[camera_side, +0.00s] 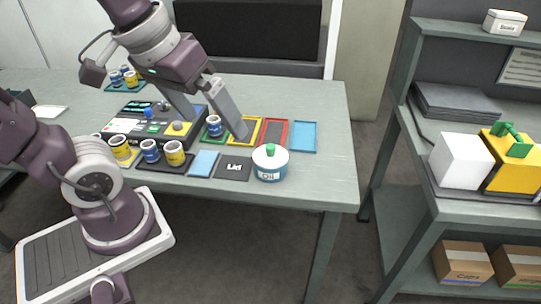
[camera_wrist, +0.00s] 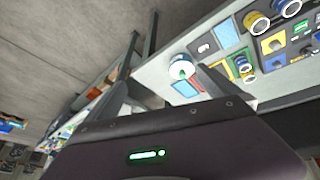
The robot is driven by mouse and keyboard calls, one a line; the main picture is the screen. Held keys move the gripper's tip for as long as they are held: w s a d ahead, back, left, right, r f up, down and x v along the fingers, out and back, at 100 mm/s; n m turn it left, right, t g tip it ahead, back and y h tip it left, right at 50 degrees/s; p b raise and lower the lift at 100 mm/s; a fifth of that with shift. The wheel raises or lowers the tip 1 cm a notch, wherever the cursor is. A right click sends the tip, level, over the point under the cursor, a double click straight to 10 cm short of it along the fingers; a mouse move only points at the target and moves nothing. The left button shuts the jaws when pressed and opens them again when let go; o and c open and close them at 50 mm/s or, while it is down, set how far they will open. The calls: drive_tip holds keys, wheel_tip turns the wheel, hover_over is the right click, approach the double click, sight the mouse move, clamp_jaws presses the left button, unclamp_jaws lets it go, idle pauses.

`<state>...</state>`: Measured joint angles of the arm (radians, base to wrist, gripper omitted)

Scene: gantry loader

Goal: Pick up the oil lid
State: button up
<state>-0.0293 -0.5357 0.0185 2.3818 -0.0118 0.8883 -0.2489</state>
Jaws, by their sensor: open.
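The oil pot (camera_side: 270,173) is a blue-and-white round pot labelled "Oil" near the table's front right. Its white lid (camera_side: 261,156) with a green knob (camera_side: 270,149) sits on top. In the wrist view the lid (camera_wrist: 179,67) shows just beyond my gripper (camera_wrist: 163,74), nearer the right finger. A dark mat marked "Lid" (camera_side: 233,174) lies flat, left of the pot. My gripper (camera_side: 215,127) is open and empty, above the table, up and left of the pot in the side view. It is apart from the lid.
Green, yellow, red and blue trays (camera_side: 304,137) lie behind the pot. Several blue and yellow cans (camera_side: 174,153) stand left on a dark tray. A dark panel (camera_side: 150,126) with knobs is behind them. A shelf (camera_side: 462,204) stands right. The table right of the pot is clear.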

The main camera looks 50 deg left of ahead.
drive_tip(key=w+a+f+n+g, duration=0.2)
drive_tip(key=w+a+f+n, duration=0.1)
drive_tip(key=w+n, duration=0.55)
drive_tip(key=n+g, duration=0.3)
drive_tip(key=n, duration=0.5)
hover_over(270, 146)
drive_tip(key=f, duration=1.1)
drive_tip(key=shift+w+d+f, duration=0.15)
drive_tip(key=shift+w+d, duration=0.05)
drive_tip(key=shift+d, duration=0.05)
drive_tip(key=f, duration=0.7)
drive_tip(key=shift+s+a+f, duration=0.15)
drive_tip(key=shift+a+f, duration=0.1)
drive_tip(key=c, duration=1.2)
